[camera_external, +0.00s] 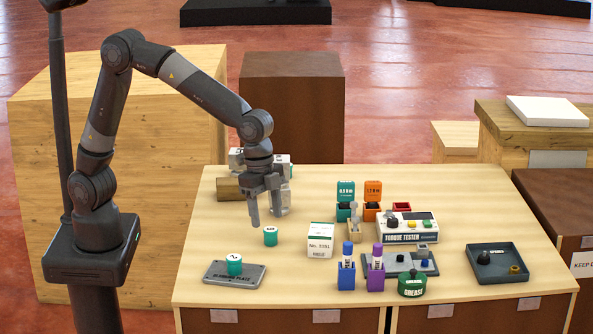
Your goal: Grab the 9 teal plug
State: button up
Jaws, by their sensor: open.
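A small teal plug (270,238) with a white top stands on the table, below and slightly right of my gripper's near finger in the picture. A second teal plug (234,265) stands on a grey plate (252,279) at the front left. The marks on both tops are too small to read surely, so I cannot tell which is the 9. My gripper (266,214) points down, open, above the left part of the table. Its fingers appear clear of both plugs. A clear or grey object and white boxes lie partly hidden behind it.
A white labelled box (320,240) stands right of the first plug. Blue (346,275) and purple (375,274) holders, a green grease pot (412,285) and a torque tester (406,228) stand farther right. A dark tray (498,264) lies at the right.

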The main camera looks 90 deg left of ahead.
aim_at(270, 229)
jog(key=shift+w+d+f, duration=0.1)
jog(key=shift+w+f, duration=0.05)
jog(key=shift+f, duration=0.75)
jog(key=shift+w+a+f, duration=0.1)
jog(key=shift+w+f, duration=0.1)
jog(key=shift+f, duration=0.7)
jog(key=shift+w+d+f, duration=0.1)
jog(key=shift+w+f, duration=0.05)
jog(key=shift+f, duration=0.75)
jog(key=shift+c, duration=0.5)
jog(key=c, duration=1)
jog(key=shift+r, duration=0.15)
